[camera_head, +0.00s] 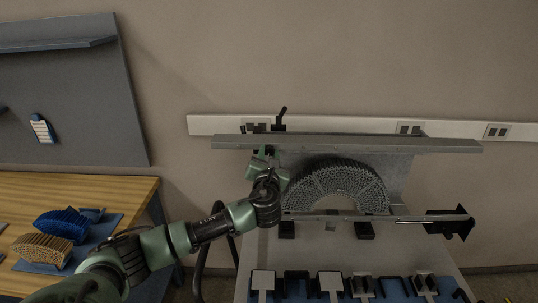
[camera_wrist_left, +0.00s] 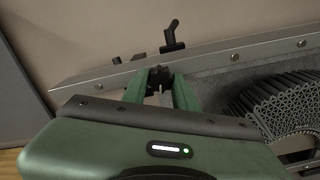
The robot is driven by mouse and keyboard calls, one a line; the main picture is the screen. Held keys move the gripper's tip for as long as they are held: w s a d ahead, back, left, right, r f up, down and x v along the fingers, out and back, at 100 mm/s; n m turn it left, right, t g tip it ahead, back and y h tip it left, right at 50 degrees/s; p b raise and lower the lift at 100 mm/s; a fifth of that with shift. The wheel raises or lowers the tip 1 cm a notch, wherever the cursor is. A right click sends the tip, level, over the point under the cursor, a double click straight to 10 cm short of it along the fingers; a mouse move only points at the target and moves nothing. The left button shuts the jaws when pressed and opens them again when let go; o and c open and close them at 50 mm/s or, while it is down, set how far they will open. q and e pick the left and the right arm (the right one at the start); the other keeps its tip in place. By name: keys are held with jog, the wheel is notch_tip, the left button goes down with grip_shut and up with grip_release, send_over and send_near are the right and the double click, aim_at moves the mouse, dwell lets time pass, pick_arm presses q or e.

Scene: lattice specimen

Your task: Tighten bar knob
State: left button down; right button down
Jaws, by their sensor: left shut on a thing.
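A long grey metal bar (camera_head: 345,144) runs across above an arched grey lattice specimen (camera_head: 337,185). My left gripper (camera_head: 263,155) is at the left part of the bar, just below its front edge. In the left wrist view its two green fingers (camera_wrist_left: 160,88) close on a small dark knob (camera_wrist_left: 158,76) at the bar's edge. The fingers hide part of the knob. A black lever handle (camera_head: 280,119) stands up behind the bar and also shows in the left wrist view (camera_wrist_left: 172,37). My right gripper is not in view.
A black clamp-like part (camera_head: 450,222) sticks out at the right end of the lower rail. Black and white pieces (camera_head: 330,283) line the front of the bench. A wooden table (camera_head: 90,190) with blue and tan lattice pieces stands at the left. A wall with sockets is behind.

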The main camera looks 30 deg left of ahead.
pick_arm(q)
jog(key=shift+f+m, duration=0.15)
jog(key=shift+m, duration=0.85)
jog(key=c, duration=1.1)
grip_release()
jog(key=shift+s, duration=0.15)
jog(key=shift+s+d, duration=0.2)
jog(key=shift+s, duration=0.05)
jog(key=b+v, duration=0.2)
jog(key=v, duration=0.5)
jog(key=shift+b, duration=0.4)
